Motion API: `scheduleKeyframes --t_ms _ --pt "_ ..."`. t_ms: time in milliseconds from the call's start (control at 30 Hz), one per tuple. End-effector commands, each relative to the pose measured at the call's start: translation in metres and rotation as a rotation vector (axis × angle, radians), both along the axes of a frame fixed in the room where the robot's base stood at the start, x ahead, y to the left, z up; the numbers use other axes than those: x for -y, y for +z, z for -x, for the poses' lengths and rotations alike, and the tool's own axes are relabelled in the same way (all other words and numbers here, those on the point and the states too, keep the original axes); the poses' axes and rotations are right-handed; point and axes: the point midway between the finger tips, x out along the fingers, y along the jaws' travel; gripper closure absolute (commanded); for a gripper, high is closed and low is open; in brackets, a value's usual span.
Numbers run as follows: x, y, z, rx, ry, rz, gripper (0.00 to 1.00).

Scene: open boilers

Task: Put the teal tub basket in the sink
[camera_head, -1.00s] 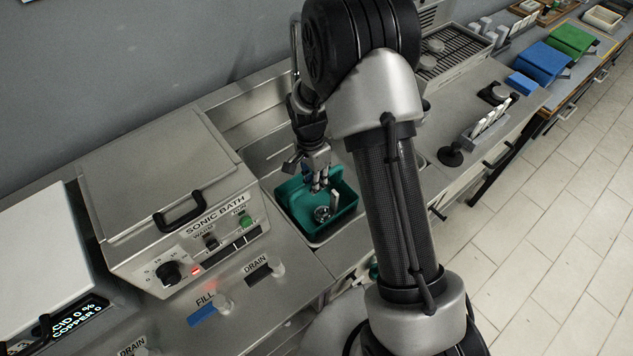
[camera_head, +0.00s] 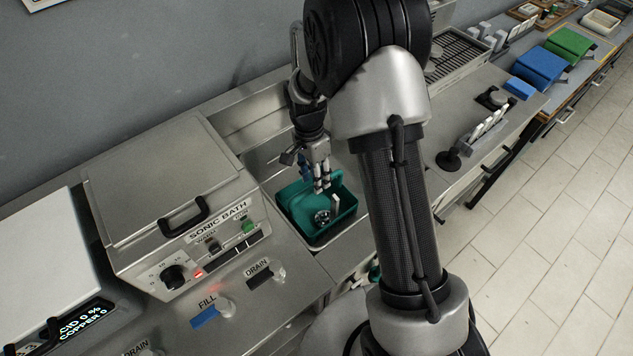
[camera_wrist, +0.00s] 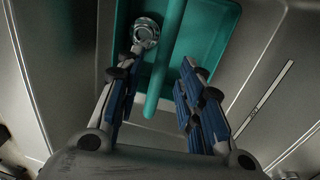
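The teal tub basket (camera_head: 345,208) sits down in the sink basin (camera_head: 262,163), right of the sonic bath. It also shows at the top of the wrist view (camera_wrist: 205,40). A teal bar of it runs between my fingers there. A small shiny round metal piece (camera_head: 322,217) lies inside the basket and shows near my left finger in the wrist view (camera_wrist: 146,32). My gripper (camera_head: 322,189) points down over the basket. In the wrist view its fingers (camera_wrist: 162,66) are apart, with a gap on the bar's right side. Contact with the bar cannot be made out.
The sonic bath (camera_head: 160,185) with its closed lid stands left of the sink.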

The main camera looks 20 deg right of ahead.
Motion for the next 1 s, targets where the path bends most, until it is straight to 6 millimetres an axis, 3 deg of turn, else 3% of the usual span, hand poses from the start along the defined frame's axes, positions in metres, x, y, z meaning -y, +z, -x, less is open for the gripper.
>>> scheduleKeyframes --t_ms 33,200,467,567,767,900,1000 --pt "-0.001 0.016 -0.002 0.003 0.000 0.000 0.65" --pt "-0.003 0.050 -0.006 0.003 0.001 0.000 0.65" --pt "-0.004 0.077 -0.008 0.004 0.006 -0.001 0.65" --pt "-0.003 0.098 -0.005 0.025 0.046 -0.008 0.65" --pt "0.000 0.180 0.031 0.119 0.267 -0.029 0.65" --pt "0.002 0.232 0.073 0.197 0.463 -0.027 0.65" --pt "0.003 0.261 0.107 0.251 0.605 -0.015 0.65"
